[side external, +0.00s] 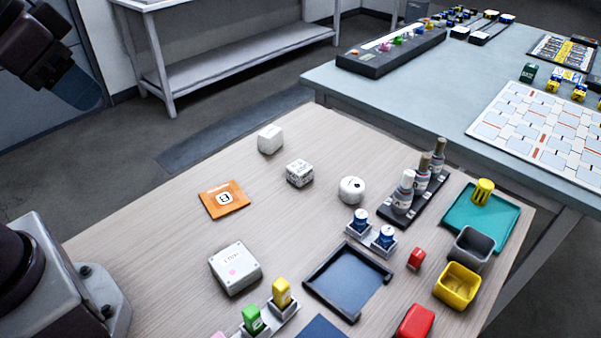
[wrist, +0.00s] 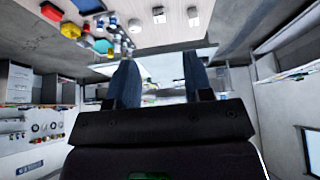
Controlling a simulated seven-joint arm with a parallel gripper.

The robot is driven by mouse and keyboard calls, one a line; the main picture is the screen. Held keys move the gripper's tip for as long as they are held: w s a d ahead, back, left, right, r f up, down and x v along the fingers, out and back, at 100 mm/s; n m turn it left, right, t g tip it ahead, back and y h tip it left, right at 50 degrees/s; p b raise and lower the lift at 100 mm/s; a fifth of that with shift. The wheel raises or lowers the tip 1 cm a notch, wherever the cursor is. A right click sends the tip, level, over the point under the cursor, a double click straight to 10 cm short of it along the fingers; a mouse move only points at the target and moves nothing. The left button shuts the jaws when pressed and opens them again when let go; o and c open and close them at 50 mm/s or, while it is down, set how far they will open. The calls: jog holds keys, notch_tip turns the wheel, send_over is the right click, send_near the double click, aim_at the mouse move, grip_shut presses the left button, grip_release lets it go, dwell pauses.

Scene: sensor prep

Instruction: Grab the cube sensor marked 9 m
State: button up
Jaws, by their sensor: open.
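Two white cube-shaped pieces stand on the wooden table in the side external view: a plain one (side external: 270,139) at the far edge, and one with dark markings (side external: 300,173) just nearer. A white rounded piece (side external: 351,189) with a dark spot is to their right. Any "9 m" label is too small to read, so I cannot tell which is the sensor named. My gripper (wrist: 160,82) is open and empty in the wrist view, its two dark blue fingers apart. In the side external view it is at the upper left, away from these pieces. Small white pieces (wrist: 193,14) show blurred at the wrist view's top.
An orange card (side external: 224,199) and a white box (side external: 235,268) lie nearer on the table (side external: 150,220). A dark tray (side external: 348,280), bottles in a rack (side external: 403,192), a teal tray (side external: 465,222) and yellow bin (side external: 457,286) crowd the right. The left side is clear.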

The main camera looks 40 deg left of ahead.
jog(key=o, duration=0.5)
jog(key=shift+w, duration=0.1)
jog(key=w+f+n, duration=0.6)
jog(key=w, duration=0.5)
jog(key=n+t+h, duration=0.2)
jog(key=n+t, duration=0.5)
jog(key=n, duration=1.8)
send_near(301, 170)
jog(key=shift+s+d+f, duration=0.1)
jog(key=shift+s+d, duration=0.05)
jog(key=shift+s, duration=0.4)
jog(key=shift+s+d, duration=0.15)
jog(key=shift+s, duration=0.35)
jog(key=n, duration=0.2)
jog(key=n+y, duration=0.1)
jog(key=shift+a+f+n+t, duration=0.2)
jog(key=shift+f+n+t, duration=0.15)
jog(key=shift+n+t, duration=0.05)
jog(key=shift+w+a+f+n, duration=0.1)
jog(key=shift+w+f+n, duration=0.1)
jog(key=shift+n, duration=0.1)
jog(key=x, duration=1.2)
jog(key=shift+w+a, duration=0.2)
jog(key=shift+w, duration=0.15)
